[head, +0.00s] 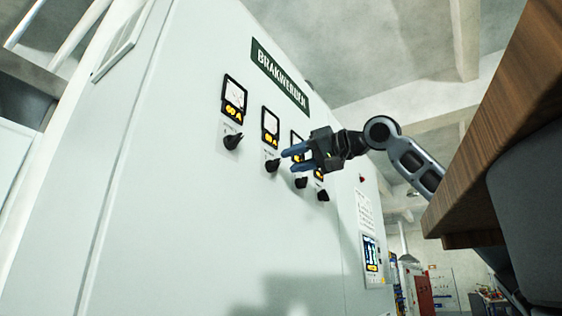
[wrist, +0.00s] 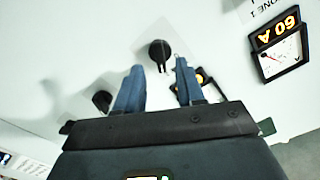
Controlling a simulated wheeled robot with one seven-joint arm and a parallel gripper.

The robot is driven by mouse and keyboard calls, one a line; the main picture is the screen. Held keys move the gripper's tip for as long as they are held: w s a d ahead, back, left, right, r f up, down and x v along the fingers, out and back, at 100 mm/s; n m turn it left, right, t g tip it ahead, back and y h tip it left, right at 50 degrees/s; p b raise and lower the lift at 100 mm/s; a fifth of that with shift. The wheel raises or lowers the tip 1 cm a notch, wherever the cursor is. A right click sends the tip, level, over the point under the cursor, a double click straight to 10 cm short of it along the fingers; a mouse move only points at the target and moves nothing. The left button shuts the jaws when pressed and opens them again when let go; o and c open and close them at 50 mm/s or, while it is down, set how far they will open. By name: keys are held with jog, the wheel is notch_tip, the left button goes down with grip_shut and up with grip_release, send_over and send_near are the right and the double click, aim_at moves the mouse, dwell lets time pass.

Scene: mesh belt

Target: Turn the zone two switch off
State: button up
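A row of black rotary switches sits on the pale cabinet, each below a meter. The second switch from the left (head: 272,165) is just left of my gripper (head: 290,161) in the head view. In the wrist view a black switch (wrist: 160,51) lies just past and between the blue fingertips of my gripper (wrist: 158,68); it appears to be this second one. Its label cannot be read. My gripper is open and empty, with its fingers apart and pointing at the panel. Whether a fingertip touches the switch cannot be told.
The first switch (head: 232,141) and its 60 A meter (head: 234,96) are to the left. The third switch (head: 301,182) and fourth switch (head: 323,195) are to the right. A wooden edge (head: 500,130) is at the right of the head view.

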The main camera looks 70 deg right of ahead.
aim_at(279, 164)
jog(key=shift+p+x, duration=0.35)
jog(key=shift+x, duration=1.6)
jog(key=shift+c, duration=0.4)
grip_shut()
